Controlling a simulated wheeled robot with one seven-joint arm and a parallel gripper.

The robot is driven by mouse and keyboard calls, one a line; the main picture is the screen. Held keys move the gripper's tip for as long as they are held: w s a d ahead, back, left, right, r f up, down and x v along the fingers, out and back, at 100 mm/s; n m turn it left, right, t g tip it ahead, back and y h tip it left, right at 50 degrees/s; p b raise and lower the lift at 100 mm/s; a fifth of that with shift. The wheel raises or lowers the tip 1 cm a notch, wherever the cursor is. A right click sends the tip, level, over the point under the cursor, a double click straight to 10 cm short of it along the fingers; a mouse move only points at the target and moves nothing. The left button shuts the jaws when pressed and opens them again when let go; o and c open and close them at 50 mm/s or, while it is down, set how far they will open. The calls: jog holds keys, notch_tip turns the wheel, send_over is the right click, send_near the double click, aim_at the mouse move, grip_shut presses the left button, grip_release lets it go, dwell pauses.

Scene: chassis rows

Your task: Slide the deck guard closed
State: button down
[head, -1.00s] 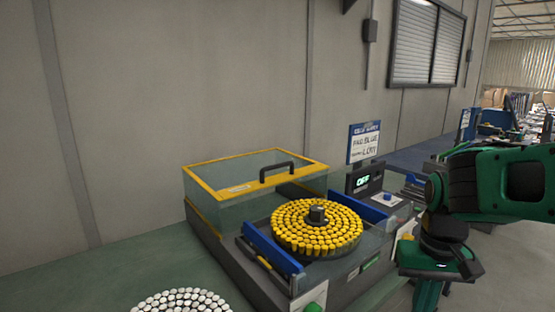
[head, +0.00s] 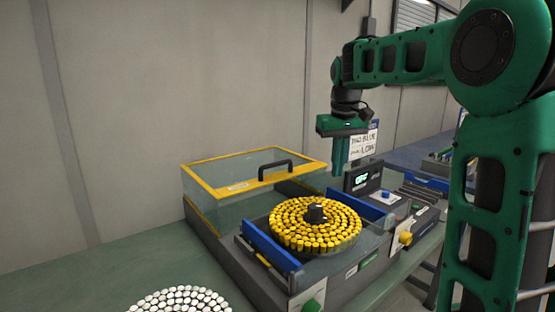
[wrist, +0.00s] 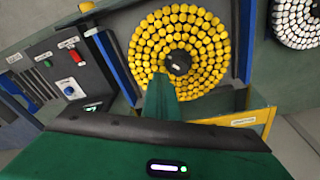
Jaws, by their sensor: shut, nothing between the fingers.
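The deck guard (head: 215,212) is a clear box with a yellow frame and a black handle (head: 275,168) on top. It stands at the back left of the grey machine. The deck in front of it is uncovered and holds a round rack of yellow-capped tubes (head: 290,215) with a dark centre knob. My gripper (head: 340,172) is shut and empty, pointing down in the air right of the guard's handle, apart from it. In the wrist view my shut fingers (wrist: 160,98) show in front of the yellow-capped rack, and the yellow frame edge (wrist: 240,118) is at lower right.
Blue rails (head: 270,246) flank the rack. A display reading OFF (head: 362,178) and a blue knob (head: 385,194) are to the right. A green button (head: 313,304) is at the front. White-capped tubes (head: 180,301) stand at the lower left. A sign (head: 364,140) stands behind.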

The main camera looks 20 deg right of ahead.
jog(key=w+a+r+n+t+y, duration=0.1)
jog(key=w+a+r+n, duration=0.15)
jog(key=w, duration=0.55)
jog(key=w+a+r+n, duration=0.1)
jog(key=w+a, duration=0.2)
jog(key=w, duration=0.6)
jog(key=w+a+r+n+t+y, duration=0.1)
jog(key=w+a+r+n, duration=0.15)
jog(key=w, duration=0.55)
jog(key=m, duration=0.1)
send_over(273, 172)
notch_tip(273, 172, down, 10)
jog(key=shift+w+a+f, duration=0.1)
jog(key=shift+w, duration=0.05)
jog(key=shift+s+f, duration=0.1)
jog(key=shift+s, duration=0.1)
jog(key=shift+s+d+r, duration=0.2)
jog(key=shift+s+d, duration=0.1)
jog(key=shift+s, duration=0.5)
jog(key=shift+s+d+r, duration=0.15)
jog(key=shift+s+d, duration=0.15)
jog(key=shift+s, duration=0.5)
